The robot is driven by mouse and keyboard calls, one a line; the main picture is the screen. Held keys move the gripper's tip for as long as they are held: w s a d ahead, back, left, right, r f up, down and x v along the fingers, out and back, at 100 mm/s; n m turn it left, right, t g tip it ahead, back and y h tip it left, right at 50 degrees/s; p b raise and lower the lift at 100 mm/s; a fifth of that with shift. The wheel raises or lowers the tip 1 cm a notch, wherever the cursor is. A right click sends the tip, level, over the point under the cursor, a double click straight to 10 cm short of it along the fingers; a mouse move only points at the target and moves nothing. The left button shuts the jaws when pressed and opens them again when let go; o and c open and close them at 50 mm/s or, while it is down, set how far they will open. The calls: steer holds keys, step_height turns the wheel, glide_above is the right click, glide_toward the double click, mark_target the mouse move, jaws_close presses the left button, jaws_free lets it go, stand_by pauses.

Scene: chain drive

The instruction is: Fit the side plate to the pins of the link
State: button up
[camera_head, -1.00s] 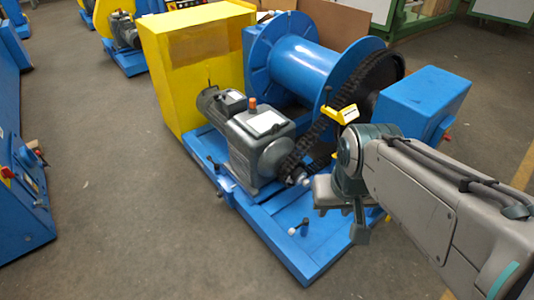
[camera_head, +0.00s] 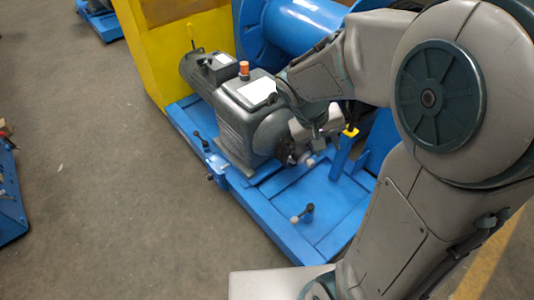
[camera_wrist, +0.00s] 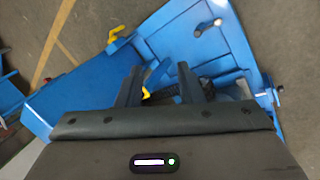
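My gripper shows in the wrist view (camera_wrist: 158,72) with its two dark fingers apart and nothing clearly seen between them. The chain (camera_wrist: 168,91) is partly seen beyond the fingers, dark and mostly hidden by them and the palm. In the head view my gripper (camera_head: 305,150) is beside the gear motor's output end, and my arm covers most of the chain and the large sprocket. The link, its pins and the side plate cannot be made out in either view.
A grey gear motor (camera_head: 245,120) with an orange cap stands on the blue base frame (camera_head: 265,215). The blue drum (camera_head: 290,25) and yellow cabinet (camera_head: 150,60) are behind.

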steer(key=w+a+f+n+t+h+b, duration=0.1)
steer(key=w+f+h+b, duration=0.1)
steer(key=w+f+b, duration=0.35)
steer(key=w+a+f+n+h+b, duration=0.1)
steer(key=w+f+b, duration=0.1)
steer(key=f, duration=0.6)
steer(key=w+a+f+t+h+b, duration=0.1)
steer(key=w+f+h+b, duration=0.2)
steer(key=f, duration=0.4)
steer(key=n+t+b, duration=0.4)
steer(key=t+b, duration=0.2)
steer(key=b, duration=0.3)
glide_toward(292, 163)
steer(key=shift+h, duration=0.4)
steer(key=shift+a+f+b+x, duration=0.15)
steer(key=shift+b+x, duration=0.9)
steer(key=shift+x, duration=1.6)
steer(key=shift+a+f+b+x, duration=0.15)
steer(key=shift+b+x, duration=0.85)
steer(key=shift+x, duration=1.65)
steer(key=shift+w, duration=0.1)
jaws_close()
